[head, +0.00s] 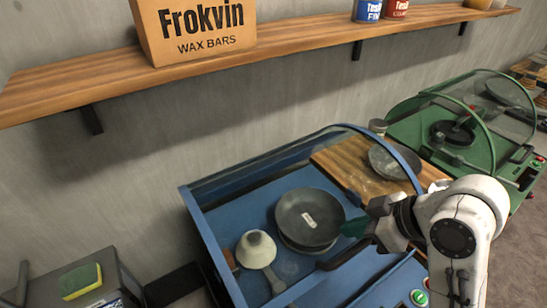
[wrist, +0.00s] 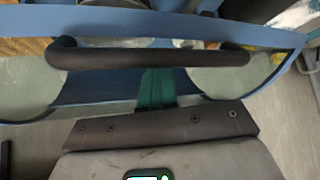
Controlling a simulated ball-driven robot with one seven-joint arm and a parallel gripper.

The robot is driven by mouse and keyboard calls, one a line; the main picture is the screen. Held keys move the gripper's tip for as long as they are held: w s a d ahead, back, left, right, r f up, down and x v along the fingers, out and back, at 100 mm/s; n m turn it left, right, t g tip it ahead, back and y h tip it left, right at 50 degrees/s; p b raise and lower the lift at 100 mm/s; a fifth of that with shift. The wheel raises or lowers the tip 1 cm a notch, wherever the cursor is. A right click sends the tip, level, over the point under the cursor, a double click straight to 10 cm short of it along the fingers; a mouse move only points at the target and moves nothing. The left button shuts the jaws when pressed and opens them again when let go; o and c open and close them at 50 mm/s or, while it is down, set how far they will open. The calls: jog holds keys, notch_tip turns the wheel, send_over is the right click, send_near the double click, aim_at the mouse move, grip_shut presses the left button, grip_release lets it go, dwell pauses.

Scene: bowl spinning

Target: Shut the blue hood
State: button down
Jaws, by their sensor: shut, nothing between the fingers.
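The blue hood (head: 411,163) is a clear cover with a curved blue frame on a blue machine in the head view. Its dark bar handle (wrist: 150,58) crosses the upper wrist view, fixed at both ends to the blue front edge (wrist: 185,26). My gripper (head: 354,226) has teal fingers and is shut and empty, close to the handle at the machine's front. In the wrist view the fingers (wrist: 157,82) reach up to the handle's middle, which hides their tips. I cannot tell whether they touch it, or exactly how far the hood is raised.
A green hooded machine (head: 410,127) stands at the right. A shelf (head: 285,50) runs along the wall. A sponge (head: 82,281) lies at the left.

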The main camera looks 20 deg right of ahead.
aim_at(360, 241)
jog(key=shift+s+d+f+b, duration=0.2)
jog(key=shift+s+f+b, duration=0.8)
jog(key=shift+f, duration=0.15)
jog(key=shift+s+d+f, duration=0.15)
jog(key=shift+s+f, duration=0.4)
jog(key=shift+s, duration=0.15)
jog(key=shift+r, duration=0.1)
